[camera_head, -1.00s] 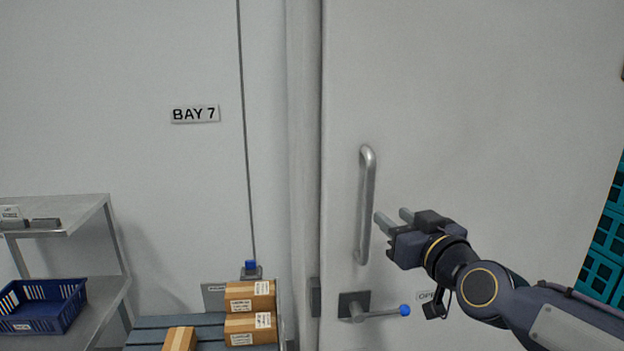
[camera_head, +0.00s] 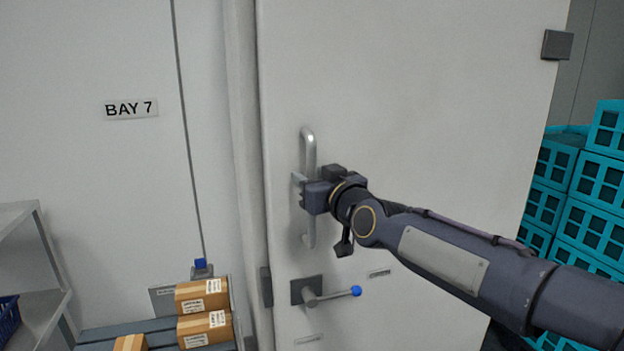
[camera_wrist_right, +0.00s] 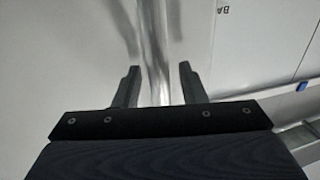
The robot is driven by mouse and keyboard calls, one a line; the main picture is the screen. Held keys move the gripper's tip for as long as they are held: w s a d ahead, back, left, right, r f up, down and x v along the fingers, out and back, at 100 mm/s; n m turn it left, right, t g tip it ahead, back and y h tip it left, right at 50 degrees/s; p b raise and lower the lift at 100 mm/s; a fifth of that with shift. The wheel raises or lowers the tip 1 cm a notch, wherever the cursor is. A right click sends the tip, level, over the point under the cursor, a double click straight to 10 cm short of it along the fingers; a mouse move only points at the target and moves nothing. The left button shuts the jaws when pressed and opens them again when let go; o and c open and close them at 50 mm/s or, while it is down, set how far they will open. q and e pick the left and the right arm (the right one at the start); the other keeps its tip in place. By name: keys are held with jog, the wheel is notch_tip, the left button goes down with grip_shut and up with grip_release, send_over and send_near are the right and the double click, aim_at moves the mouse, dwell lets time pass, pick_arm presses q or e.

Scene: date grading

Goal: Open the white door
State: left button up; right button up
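The white door (camera_head: 420,110) fills the middle of the head view and looks closed at its left edge. A vertical silver pull handle (camera_head: 309,150) is fixed near that edge. Below it is a lever latch (camera_head: 312,293) with a blue knob, pointing right. My right gripper (camera_head: 299,188) is at the middle of the pull handle. In the right wrist view, the handle (camera_wrist_right: 153,50) runs between the two fingers (camera_wrist_right: 156,85), with gaps showing on both sides, so the fingers are open around it. My left gripper is not in view.
Cardboard boxes (camera_head: 203,296) sit on a grey slatted surface (camera_head: 150,327) at lower left. A metal shelf (camera_head: 45,312) stands further left. Teal crates (camera_head: 590,180) are stacked at the right, beyond the door edge. A BAY 7 sign (camera_head: 130,109) is on the wall.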

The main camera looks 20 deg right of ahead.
grip_shut()
